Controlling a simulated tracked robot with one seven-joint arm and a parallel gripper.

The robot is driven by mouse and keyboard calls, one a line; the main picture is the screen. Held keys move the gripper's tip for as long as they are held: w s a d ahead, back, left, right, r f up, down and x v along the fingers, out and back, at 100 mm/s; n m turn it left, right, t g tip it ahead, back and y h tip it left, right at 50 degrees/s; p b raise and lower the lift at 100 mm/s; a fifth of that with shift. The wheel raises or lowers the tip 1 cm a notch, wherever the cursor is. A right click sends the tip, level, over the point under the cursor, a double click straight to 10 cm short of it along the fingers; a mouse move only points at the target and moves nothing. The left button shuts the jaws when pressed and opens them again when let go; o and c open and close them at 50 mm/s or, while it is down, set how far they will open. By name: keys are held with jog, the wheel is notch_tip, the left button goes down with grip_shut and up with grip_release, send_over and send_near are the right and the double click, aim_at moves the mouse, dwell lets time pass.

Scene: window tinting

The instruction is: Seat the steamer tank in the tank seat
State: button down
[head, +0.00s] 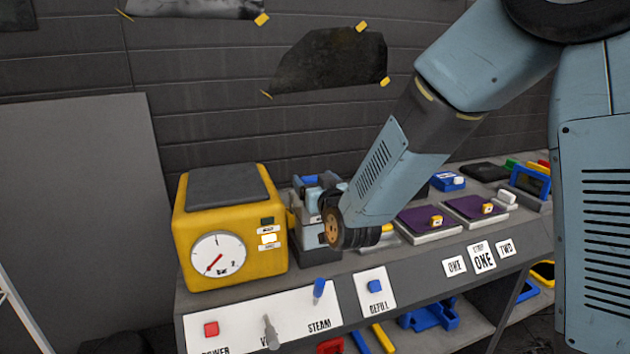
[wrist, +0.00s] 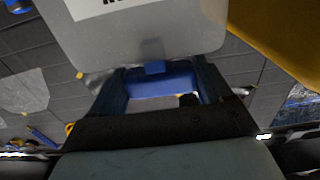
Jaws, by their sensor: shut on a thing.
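The steamer tank is a grey, translucent box (head: 309,236) with a blue handle. In the head view it stands close against the right side of the yellow steamer (head: 240,262), partly behind my wrist. My gripper (wrist: 158,84) is shut on the tank's blue handle (wrist: 165,79), with its dark fingers at both ends of it in the wrist view. The grey tank wall (wrist: 130,40) fills the top of that view, beside a yellow surface at its right. I cannot make out the tank seat or whether the tank's underside touches anything.
The bench front carries a red power button (head: 211,329), a grey lever (head: 270,331), a blue steam lever (head: 319,288) and a blue refill button (head: 375,286). Purple-topped pads (head: 428,221) lie to the right. My arm crosses above the bench.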

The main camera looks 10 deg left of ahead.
jog(key=shift+f, duration=1.2)
grip_release()
